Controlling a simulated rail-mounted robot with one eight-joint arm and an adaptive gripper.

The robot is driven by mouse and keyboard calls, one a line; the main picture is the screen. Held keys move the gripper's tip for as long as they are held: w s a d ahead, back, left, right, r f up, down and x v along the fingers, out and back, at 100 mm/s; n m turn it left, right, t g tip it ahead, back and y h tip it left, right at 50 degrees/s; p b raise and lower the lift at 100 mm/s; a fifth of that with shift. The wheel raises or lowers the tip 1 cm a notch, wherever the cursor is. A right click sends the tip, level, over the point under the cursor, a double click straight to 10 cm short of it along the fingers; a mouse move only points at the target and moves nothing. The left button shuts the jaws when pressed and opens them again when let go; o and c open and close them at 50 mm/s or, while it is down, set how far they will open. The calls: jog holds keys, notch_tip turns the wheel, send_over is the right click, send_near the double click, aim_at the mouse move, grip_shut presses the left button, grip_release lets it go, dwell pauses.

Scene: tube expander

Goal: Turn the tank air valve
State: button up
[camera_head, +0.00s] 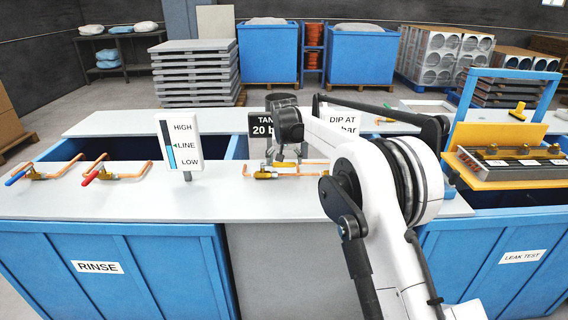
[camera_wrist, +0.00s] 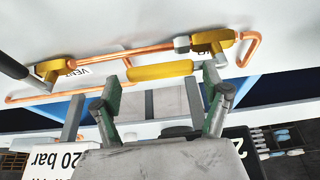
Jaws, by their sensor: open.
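A copper pipe line with brass valves lies on the grey bench top in the middle of the head view. Its yellow valve handle (camera_head: 265,175) is beside the brass fittings; the handle also shows in the wrist view (camera_wrist: 160,71), lying sideways. The brass valve body (camera_wrist: 221,41) is just right of the handle there. My gripper (camera_head: 286,160) hangs over this valve, pointing down. In the wrist view my gripper (camera_wrist: 161,77) is open, with one finger toward each end of the handle. Nothing is held, and I cannot tell whether a finger touches the handle.
Another brass valve with a dark handle (camera_wrist: 14,65) sits by a VENT label (camera_wrist: 75,70). A level gauge sign (camera_head: 180,140) stands left of my gripper. Blue-handled (camera_head: 18,176) and red-handled (camera_head: 93,176) valves are farther left. An orange tray (camera_head: 470,180) is at the right.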

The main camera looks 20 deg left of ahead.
jog(key=shift+w+f, duration=0.2)
jog(key=shift+f, duration=0.3)
jog(key=c, duration=1.5)
jog(key=shift+d, duration=0.1)
